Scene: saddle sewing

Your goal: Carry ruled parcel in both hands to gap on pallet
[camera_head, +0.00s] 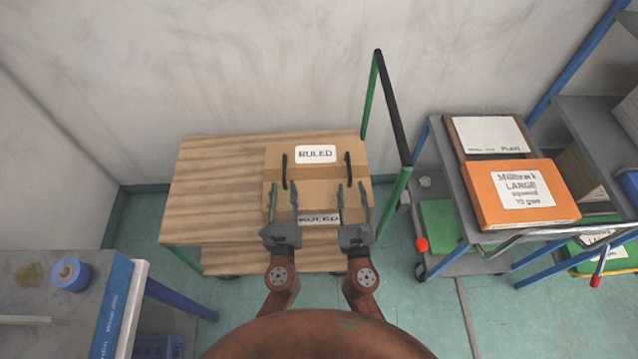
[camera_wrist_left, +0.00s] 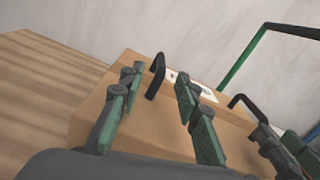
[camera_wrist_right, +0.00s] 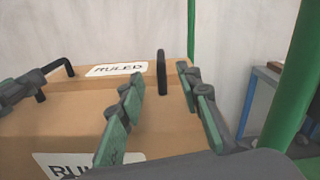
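The ruled parcel (camera_head: 318,187) is a brown cardboard box with a white "RULED" label on top and another label on its front side. It rests on the right part of a wood-topped platform (camera_head: 212,190). Two black handles stand up from its top, a left one (camera_head: 285,170) and a right one (camera_head: 348,168). My left gripper (camera_head: 283,194) is open, its fingers short of the left handle, which shows between them in the left wrist view (camera_wrist_left: 155,76). My right gripper (camera_head: 347,190) is open, with the right handle (camera_wrist_right: 161,72) showing between its fingers. I cannot make out a pallet gap.
A green and black push frame (camera_head: 378,110) rises at the platform's right end. A grey cart (camera_head: 445,165) to the right carries an orange box (camera_head: 490,205) and a brown one. A grey table (camera_head: 35,290) with blue tape stands lower left. The platform's left part is clear.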

